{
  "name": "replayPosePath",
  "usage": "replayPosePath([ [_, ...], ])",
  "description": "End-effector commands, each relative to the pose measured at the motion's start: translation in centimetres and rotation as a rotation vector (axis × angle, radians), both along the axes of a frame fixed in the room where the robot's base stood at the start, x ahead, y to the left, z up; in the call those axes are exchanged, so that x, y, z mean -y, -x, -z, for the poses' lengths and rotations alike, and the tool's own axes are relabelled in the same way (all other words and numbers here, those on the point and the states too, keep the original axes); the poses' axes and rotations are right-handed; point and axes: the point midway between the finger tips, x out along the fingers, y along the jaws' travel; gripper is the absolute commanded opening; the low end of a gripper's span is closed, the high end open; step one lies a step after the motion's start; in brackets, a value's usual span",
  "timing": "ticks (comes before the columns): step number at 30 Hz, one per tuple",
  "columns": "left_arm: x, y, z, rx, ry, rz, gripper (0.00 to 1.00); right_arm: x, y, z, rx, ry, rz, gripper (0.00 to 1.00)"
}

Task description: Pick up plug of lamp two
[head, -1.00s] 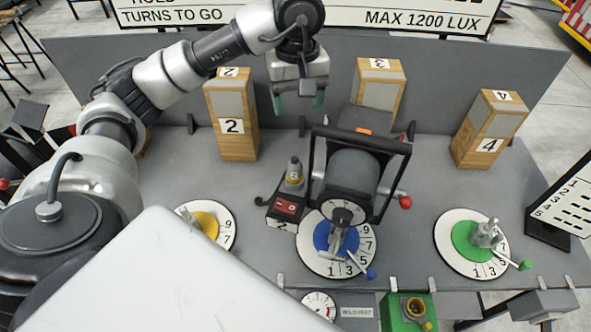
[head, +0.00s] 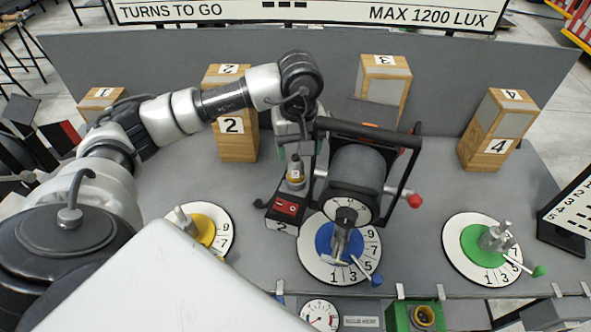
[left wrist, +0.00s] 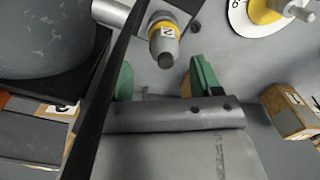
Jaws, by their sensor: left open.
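The plug (head: 295,172) of lamp two is grey with a yellow ring marked 2. It stands upright in a small black box (head: 286,207) with a red switch, left of the lamp (head: 357,175) with its grey drum and black frame. In the left wrist view the plug (left wrist: 163,42) shows just beyond the fingertips. My left gripper (head: 298,152) is open, points down with green fingers, and is just behind the plug, partly hidden by the lamp's frame. The left wrist view shows both fingers (left wrist: 162,85) apart with nothing between them. My right gripper is not in view.
The lamp's black frame (left wrist: 95,100) runs close beside my left gripper. Wooden blocks marked 2 (head: 238,140), 3 (head: 384,75) and 4 (head: 493,130) stand towards the back. A yellow dial (head: 200,232), blue dial (head: 338,250) and green dial (head: 482,250) lie in front.

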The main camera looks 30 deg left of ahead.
Motion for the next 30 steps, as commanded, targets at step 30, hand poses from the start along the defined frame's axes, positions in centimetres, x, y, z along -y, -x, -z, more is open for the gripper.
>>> replayPosePath([
  [30, -0.6, 0.4, 5.5, 0.001, 0.001, 0.0, 0.26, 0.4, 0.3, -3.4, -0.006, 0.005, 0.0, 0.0],
])
